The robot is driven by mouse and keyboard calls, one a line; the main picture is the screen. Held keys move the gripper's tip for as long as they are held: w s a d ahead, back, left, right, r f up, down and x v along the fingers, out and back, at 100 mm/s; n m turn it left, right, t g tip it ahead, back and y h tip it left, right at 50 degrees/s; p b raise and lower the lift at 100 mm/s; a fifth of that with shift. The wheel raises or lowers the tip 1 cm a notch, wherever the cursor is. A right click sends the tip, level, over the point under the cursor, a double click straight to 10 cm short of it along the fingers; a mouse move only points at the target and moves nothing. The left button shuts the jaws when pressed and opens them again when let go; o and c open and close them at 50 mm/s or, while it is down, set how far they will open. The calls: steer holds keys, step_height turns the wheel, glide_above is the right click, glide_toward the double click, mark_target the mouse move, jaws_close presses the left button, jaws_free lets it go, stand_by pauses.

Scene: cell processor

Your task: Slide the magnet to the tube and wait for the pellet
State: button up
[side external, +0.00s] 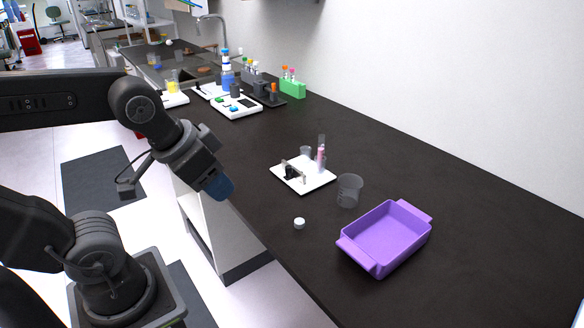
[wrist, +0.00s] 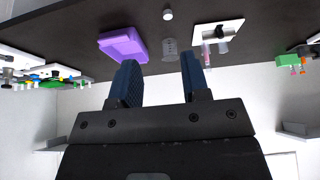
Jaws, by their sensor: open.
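A white plate (side external: 322,183) lies on the dark bench. On it stand a clear tube with pink liquid (side external: 320,155), a small clear cup (side external: 306,152) and a black block, likely the magnet (side external: 292,173), on a small rail. The block is apart from the tube, to its left. In the wrist view the plate (wrist: 232,27) is at the upper right, with the block (wrist: 222,30) and tube (wrist: 222,46). My gripper (side external: 219,187) is off the bench's left edge, well away from the plate. In the wrist view its blue fingers (wrist: 158,82) are apart with nothing between them.
A purple tray (side external: 388,238), a clear beaker (side external: 349,190) and a small white cap (side external: 299,223) stand near the plate. Farther back are a white device (side external: 236,106), a green tube rack (side external: 292,88) and bottles. The bench left of the plate is clear.

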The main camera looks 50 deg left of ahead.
mark_target(286, 168)
steer(key=shift+o, duration=0.2)
steer(key=w+a+f+m+t, duration=0.3)
steer(key=w+a+f+m, duration=0.15)
steer(key=m, duration=0.75)
steer(key=w+a+f+m+t, duration=0.2)
steer(key=w+a+f+m, duration=0.3)
steer(key=m, duration=0.7)
steer(key=w+a+f+m+t, duration=0.25)
steer(key=a+m, duration=0.35)
steer(key=m, duration=0.6)
steer(key=shift+t, duration=0.25)
steer(key=x, duration=1.4)
steer(key=shift+a+r, duration=0.2)
steer(key=shift+r, duration=0.1)
jaws_close()
